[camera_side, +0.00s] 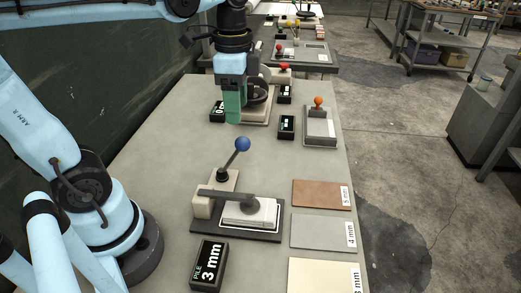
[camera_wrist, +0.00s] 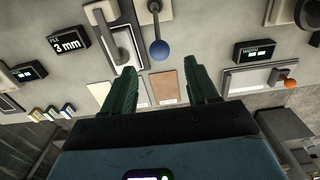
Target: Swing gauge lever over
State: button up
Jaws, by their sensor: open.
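The gauge lever (camera_side: 233,159) is a thin dark rod with a blue ball knob (camera_side: 243,144). It leans up and to the right from a pivot on the gauge's beige block in the side view. The gauge's dark base plate (camera_side: 265,236) carries a flat dark arm and a pale pad. The blue knob also shows in the wrist view (camera_wrist: 160,50), beyond the fingertips and between their lines. My gripper (camera_side: 233,121) has green fingers, points down and is beyond the knob in the side view, apart from it. In the wrist view my gripper (camera_wrist: 163,70) is open and empty.
A "PILE 3 mm" display (camera_side: 209,264) stands in front of the gauge. Brown (camera_side: 318,194), grey (camera_side: 318,231) and cream (camera_side: 315,276) sample plates lie to its right. An orange-knobbed device (camera_side: 320,126) and small displays stand farther back. Bare table lies left of the gauge.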

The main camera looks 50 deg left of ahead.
aim_at(243, 137)
jog(key=shift+w+d+r, duration=0.25)
jog(key=shift+d+r, duration=0.15)
jog(key=shift+f, duration=4.35)
jog(key=c, duration=0.8)
jog(key=shift+o, duration=0.2)
